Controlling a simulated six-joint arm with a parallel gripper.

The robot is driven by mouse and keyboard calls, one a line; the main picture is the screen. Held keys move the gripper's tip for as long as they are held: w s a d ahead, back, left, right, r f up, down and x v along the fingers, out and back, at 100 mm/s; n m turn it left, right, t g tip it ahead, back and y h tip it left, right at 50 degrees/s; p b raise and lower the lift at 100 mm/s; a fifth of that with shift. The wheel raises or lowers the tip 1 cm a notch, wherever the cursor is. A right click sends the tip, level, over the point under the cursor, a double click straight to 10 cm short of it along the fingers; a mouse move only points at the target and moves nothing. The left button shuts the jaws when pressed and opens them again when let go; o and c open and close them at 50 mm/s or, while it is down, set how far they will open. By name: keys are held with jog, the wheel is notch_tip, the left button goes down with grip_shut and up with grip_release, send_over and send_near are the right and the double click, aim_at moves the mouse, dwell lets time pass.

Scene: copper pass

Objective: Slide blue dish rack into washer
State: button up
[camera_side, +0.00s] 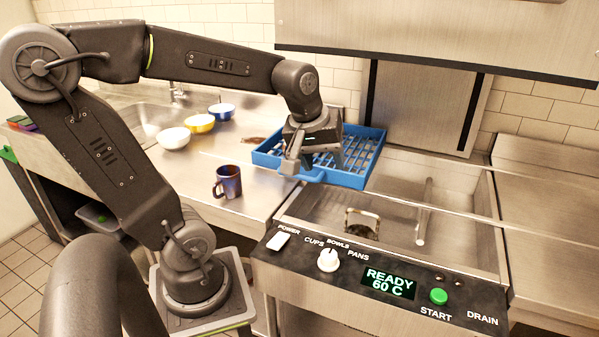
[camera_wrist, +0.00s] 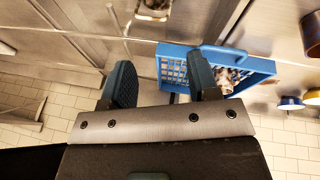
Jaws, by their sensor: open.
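The blue dish rack (camera_side: 346,180) has a grid base and a handle on its front side. It lies at the left edge of the washer (camera_side: 455,180), partly on the counter; how far it reaches over the tub is hard to tell. My gripper (camera_side: 298,163) is open at the rack's front side, close to the handle, and hides part of the rack. In the wrist view my open fingers (camera_wrist: 162,76) are spread, and the right finger overlaps the blue rack (camera_wrist: 262,68). Whether a finger touches it cannot be told.
The washer's hood (camera_side: 430,35) is raised. Its control panel (camera_side: 390,285) reads READY 60 C. A dark blue mug (camera_side: 229,182) stands left of the rack. White (camera_side: 173,138), yellow (camera_side: 200,123) and blue (camera_side: 221,111) bowls stand farther back. The right counter (camera_side: 555,215) is clear.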

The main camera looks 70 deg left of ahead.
jog(key=w+a+n, duration=0.1)
jog(key=a+n, duration=0.1)
jog(key=a, duration=0.1)
jog(key=a+f+n, duration=0.1)
jog(key=a+n, duration=0.2)
jog(key=w+a+f+n+g, duration=0.1)
jog(key=a+n, duration=0.2)
jog(key=shift+w+a+f, duration=0.15)
jog(key=shift+w+a, duration=0.15)
jog(key=shift+a, duration=0.05)
jog(key=shift+c, duration=1.1)
jog(key=s+a+f+n+g, duration=0.1)
jog(key=a+f+n, duration=0.1)
jog(key=a+n, duration=0.7)
jog(key=shift+m, duration=0.5)
jog(key=x, duration=0.4)
jog(key=a+x, duration=0.1)
jog(key=x, duration=0.7)
jog(key=shift+s+a, duration=0.2)
jog(key=shift+s, duration=0.2)
grip_shut()
